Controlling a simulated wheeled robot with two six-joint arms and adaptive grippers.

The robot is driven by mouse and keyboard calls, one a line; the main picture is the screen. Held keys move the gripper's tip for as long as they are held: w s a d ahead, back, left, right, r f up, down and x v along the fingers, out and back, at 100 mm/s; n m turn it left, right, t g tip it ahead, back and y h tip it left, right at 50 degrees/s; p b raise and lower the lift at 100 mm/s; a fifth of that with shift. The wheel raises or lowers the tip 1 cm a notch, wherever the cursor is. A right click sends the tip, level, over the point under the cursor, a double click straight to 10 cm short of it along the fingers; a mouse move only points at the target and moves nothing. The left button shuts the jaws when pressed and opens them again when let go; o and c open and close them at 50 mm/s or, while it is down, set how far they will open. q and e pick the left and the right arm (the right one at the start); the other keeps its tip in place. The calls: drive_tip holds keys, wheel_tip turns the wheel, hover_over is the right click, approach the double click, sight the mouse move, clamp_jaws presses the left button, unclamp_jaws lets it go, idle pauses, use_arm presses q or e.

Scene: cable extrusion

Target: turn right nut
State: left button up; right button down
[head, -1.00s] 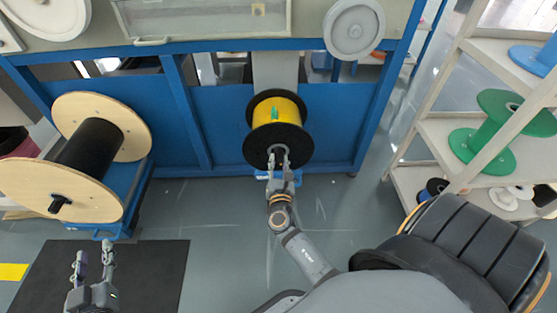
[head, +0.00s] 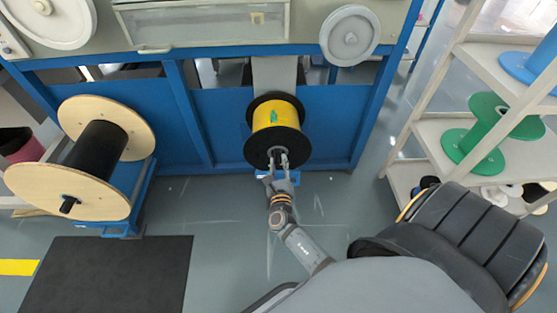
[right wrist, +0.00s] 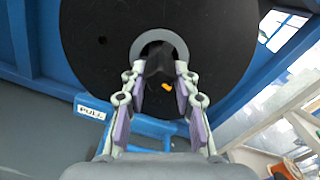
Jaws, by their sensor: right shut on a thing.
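The spool of yellow cable (head: 275,116) with black flanges hangs at the blue machine frame. Its near black flange (right wrist: 95,40) fills the top of the right wrist view. A grey ring (right wrist: 146,41) sits at the flange's centre, with the dark nut (right wrist: 160,66) in front of it. My right gripper (head: 277,163) is at the flange's centre; in the right wrist view its two fingers (right wrist: 160,82) are on either side of the dark nut, shut on it. The fingers partly hide the nut. My left gripper is not in view.
A wooden-flanged spool of black cable (head: 98,150) stands on a blue stand at the left. A black mat (head: 110,275) lies on the floor. A shelf (head: 430,150) with green spools (head: 492,135) stands at the right. A "PULL" label (right wrist: 90,112) is below the flange.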

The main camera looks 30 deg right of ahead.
use_arm(q)
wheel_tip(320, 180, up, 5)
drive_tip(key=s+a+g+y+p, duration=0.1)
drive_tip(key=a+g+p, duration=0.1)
drive_tip(key=p, duration=0.2)
use_arm(e)
drive_tip(key=n, duration=0.6)
drive_tip(key=shift+d+r+n, duration=0.1)
drive_tip(key=shift+r+n, duration=0.15)
drive_tip(key=shift+n, duration=0.05)
drive_tip(key=n+p, duration=0.2)
drive_tip(key=n, duration=0.2)
drive_tip(key=n+p, duration=0.3)
drive_tip(key=n, duration=0.3)
drive_tip(key=shift+r+n, duration=0.1)
drive_tip(key=shift+n, duration=0.2)
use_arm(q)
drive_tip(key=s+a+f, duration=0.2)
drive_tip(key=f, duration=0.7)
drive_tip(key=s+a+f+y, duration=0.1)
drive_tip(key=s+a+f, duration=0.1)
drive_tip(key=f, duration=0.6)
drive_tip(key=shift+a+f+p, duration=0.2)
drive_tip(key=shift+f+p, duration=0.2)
use_arm(e)
drive_tip(key=shift+n, duration=1.5)
drive_tip(key=c, duration=1)
unclamp_jaws()
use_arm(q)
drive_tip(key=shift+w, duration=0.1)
